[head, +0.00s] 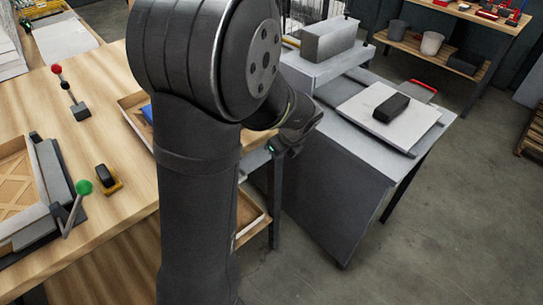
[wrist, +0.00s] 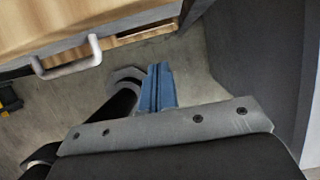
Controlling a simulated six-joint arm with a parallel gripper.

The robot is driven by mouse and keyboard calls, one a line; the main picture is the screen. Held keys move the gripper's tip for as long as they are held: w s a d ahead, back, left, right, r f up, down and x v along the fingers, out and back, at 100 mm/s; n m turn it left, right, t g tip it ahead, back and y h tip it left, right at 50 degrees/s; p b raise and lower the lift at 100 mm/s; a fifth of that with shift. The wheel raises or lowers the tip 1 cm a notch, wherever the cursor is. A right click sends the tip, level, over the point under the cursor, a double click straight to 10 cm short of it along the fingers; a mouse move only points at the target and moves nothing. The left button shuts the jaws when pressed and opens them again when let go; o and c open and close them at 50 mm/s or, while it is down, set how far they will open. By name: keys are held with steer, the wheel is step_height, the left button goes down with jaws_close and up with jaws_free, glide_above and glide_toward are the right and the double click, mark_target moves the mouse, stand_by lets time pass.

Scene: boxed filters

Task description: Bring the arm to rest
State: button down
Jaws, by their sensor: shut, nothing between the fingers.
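My gripper (wrist: 158,86) shows in the wrist view as two blue fingers side by side, shut with nothing between them. It hangs over bare concrete floor, apart from any object. In the head view my dark arm fills the middle, and its wrist end is folded behind it, over the gap between the wooden bench and the grey table. The fingers are hidden or too small to make out there.
The wooden bench (head: 110,165) is at left, with a green-knobbed lever (head: 75,205) and a red-knobbed lever (head: 72,95). The grey table at right holds a white board (head: 350,115) with a black block (head: 391,107). A pale handle (wrist: 68,62) shows in the wrist view.

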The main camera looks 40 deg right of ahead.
steer(key=v, duration=0.5)
steer(key=shift+s+r, duration=0.15)
steer(key=shift+r, duration=0.05)
steer(key=shift+w+f, duration=2)
steer(key=shift+f, duration=0.3)
steer(key=shift+w+f, duration=2.05)
steer(key=shift+f, duration=0.25)
